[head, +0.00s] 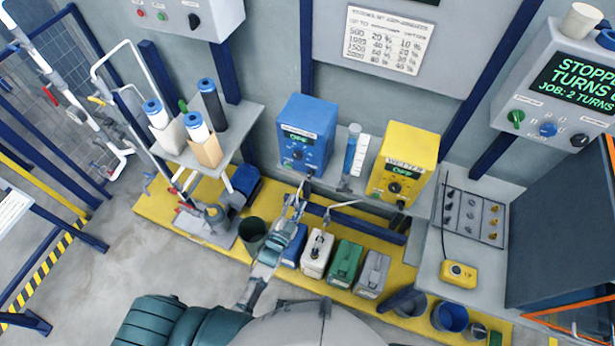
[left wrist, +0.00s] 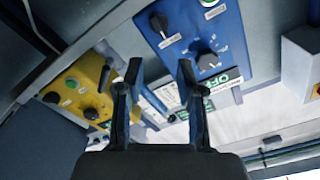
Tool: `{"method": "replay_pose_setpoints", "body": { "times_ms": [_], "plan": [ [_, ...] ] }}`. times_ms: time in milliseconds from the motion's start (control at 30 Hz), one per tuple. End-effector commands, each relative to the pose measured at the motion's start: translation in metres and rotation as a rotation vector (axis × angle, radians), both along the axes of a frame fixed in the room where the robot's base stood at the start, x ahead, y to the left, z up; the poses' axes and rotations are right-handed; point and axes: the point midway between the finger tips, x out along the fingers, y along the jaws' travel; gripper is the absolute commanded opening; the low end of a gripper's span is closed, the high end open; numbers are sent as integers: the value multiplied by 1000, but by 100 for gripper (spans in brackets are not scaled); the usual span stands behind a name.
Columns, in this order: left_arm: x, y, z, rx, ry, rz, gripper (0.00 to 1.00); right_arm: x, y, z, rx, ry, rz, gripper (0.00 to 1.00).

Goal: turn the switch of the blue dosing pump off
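The blue dosing pump (head: 313,118) stands on the shelf at the back, left of the yellow pump (head: 418,145). Its front has a small display with green lettering, too small to read surely, and dark knobs. In the left wrist view the blue pump (left wrist: 232,35) appears turned over, with one black knob (left wrist: 207,61) just beyond the right finger and another knob (left wrist: 158,22) farther up. My left gripper (head: 299,194) is open and empty, just below and in front of the blue pump. It also shows in the left wrist view (left wrist: 160,75). My right gripper is not visible.
A clear cylinder with blue liquid (head: 350,152) stands between the pumps. Several canisters, including a white one (head: 317,255) and a green one (head: 345,264), stand below. A rack with filter cartridges (head: 205,135) is on the left. A control box (head: 565,90) is on the right.

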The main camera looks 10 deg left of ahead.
Motion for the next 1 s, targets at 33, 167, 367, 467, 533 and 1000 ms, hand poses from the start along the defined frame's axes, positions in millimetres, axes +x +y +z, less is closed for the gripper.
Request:
{"method": "replay_pose_setpoints", "body": {
  "times_ms": [33, 167, 367, 467, 533, 1000],
  "plan": [
    [-4, 0, 1, 0, 0, 0, 38, 0, 0, 3, -1, 0, 0, 40],
    [-14, 3, 1, -2, 0, 1, 38, 0, -3, 7, -3, -1, 2, 40],
    [-29, 8, 1, -4, -1, 0, 38, 1, -10, 14, -12, -2, 4, 40],
    [-37, 10, 0, -5, 1, 0, 38, 1, -13, 16, -15, -2, 6, 40],
    [-42, 11, 1, -5, 0, -1, 38, 1, -13, 18, -15, -2, 6, 40],
    [-77, 16, 1, -2, 0, -1, 38, 2, 3, 30, 4, -3, 0, 40]
  ]
}}
